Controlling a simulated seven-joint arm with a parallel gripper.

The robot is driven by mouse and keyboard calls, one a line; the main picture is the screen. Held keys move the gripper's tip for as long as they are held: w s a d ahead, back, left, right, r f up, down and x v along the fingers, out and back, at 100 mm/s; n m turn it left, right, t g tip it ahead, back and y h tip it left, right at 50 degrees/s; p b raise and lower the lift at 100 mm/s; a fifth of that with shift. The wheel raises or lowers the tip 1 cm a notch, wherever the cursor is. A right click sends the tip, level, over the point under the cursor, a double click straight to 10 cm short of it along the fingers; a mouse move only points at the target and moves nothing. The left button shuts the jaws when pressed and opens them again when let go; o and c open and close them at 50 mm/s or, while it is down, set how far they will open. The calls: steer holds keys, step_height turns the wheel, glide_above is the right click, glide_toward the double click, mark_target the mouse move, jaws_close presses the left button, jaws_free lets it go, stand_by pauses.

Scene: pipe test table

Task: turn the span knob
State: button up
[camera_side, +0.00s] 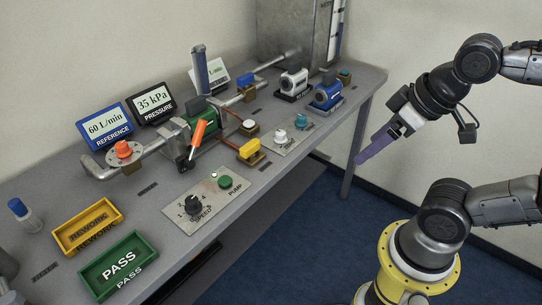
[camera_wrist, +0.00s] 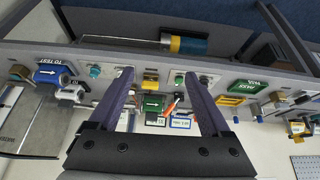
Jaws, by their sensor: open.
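A small metal plate (camera_side: 262,146) near the front edge of the table carries a white knob (camera_side: 280,136) and a teal knob (camera_side: 301,122). The lettering on the plate is too small to read, so I cannot tell which knob is the span knob. My gripper (camera_side: 359,160) is open and empty, in the air off the table's front edge, to the right of the plate and apart from both knobs. In the wrist view its two purple fingers (camera_wrist: 160,74) are spread wide. There a teal knob (camera_wrist: 95,71) shows left of the left finger, which hides part of the plate.
A yellow valve handle (camera_side: 250,149) and an orange lever (camera_side: 197,138) stand left of the plate. A second plate holds a black speed knob (camera_side: 193,204) and a green pump button (camera_side: 225,182). Blue (camera_side: 327,94) and white devices stand behind. Green (camera_side: 120,265) and yellow trays lie at left.

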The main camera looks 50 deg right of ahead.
steer(key=shift+s+n, duration=0.1)
steer(key=shift+n, duration=0.2)
steer(key=shift+c, duration=0.4)
steer(key=w+d+r+n, duration=0.2)
steer(key=w+r+n, duration=0.3)
steer(key=w+r, duration=0.55)
steer(key=n+g, duration=0.1)
steer(key=g, duration=0.5)
glide_above(302, 116)
step_height(302, 116, down, 17)
step_height(302, 116, down, 14)
steer(key=shift+r, duration=0.25)
